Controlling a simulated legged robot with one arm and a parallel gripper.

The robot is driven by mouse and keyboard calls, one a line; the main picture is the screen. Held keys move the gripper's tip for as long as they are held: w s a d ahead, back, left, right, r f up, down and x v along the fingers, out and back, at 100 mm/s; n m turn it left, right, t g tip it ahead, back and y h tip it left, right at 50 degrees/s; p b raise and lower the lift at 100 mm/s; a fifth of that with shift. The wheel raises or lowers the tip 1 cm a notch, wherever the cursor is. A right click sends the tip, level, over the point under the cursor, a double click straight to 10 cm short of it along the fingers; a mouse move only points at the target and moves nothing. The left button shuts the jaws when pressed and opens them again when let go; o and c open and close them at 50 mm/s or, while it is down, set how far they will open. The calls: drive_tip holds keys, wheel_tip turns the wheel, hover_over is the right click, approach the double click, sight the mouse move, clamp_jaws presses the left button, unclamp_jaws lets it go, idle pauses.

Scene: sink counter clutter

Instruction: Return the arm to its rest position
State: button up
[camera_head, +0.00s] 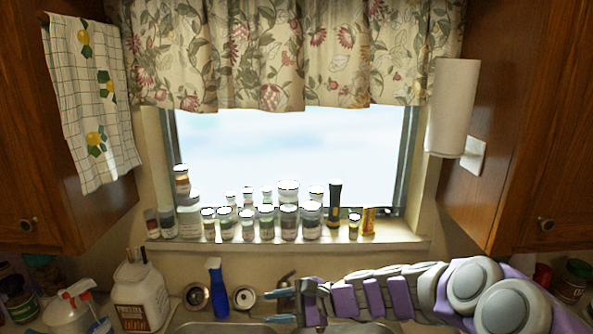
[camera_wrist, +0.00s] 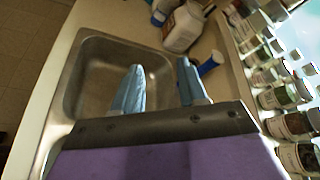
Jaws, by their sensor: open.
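My arm, grey and purple, reaches in from the right in the head view, low across the front of the sink counter. My gripper (camera_head: 280,306) is at its left end, with two blue fingers apart and nothing between them. In the wrist view my gripper (camera_wrist: 160,85) is also open and empty, its fingers pointing over the metal sink basin (camera_wrist: 85,70) and its right edge. The arm is stretched out sideways over the sink. Most of the sink is hidden or cut off in the head view.
A blue spray bottle (camera_head: 217,290) and a white jug (camera_head: 142,292) stand left of my gripper. The faucet (camera_head: 287,280) is close behind it. Several jars (camera_head: 266,222) line the windowsill (camera_head: 300,245). A paper towel roll (camera_head: 452,107) hangs upper right.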

drive_tip(key=s+d+f+n+g+h+b, duration=0.1)
drive_tip(key=s+f+n+g+h+b, duration=0.2)
drive_tip(key=s, duration=0.6)
drive_tip(key=s+n+g+h, duration=0.1)
drive_tip(key=s+n+h, duration=0.1)
drive_tip(key=s+n, duration=0.5)
drive_tip(key=s+d+f+n+h+b, duration=0.1)
drive_tip(key=s+d+f+h+b, duration=0.1)
drive_tip(key=s+d, duration=0.6)
drive_tip(key=s+d+f+n+h+b, duration=0.1)
drive_tip(key=s+d+f+h, duration=0.4)
drive_tip(key=s+d, duration=0.4)
drive_tip(key=shift+s+n+g+h+b, duration=0.35)
drive_tip(key=shift+s+h, duration=0.35)
drive_tip(key=shift+s, duration=0.4)
drive_tip(key=shift+d, duration=0.1)
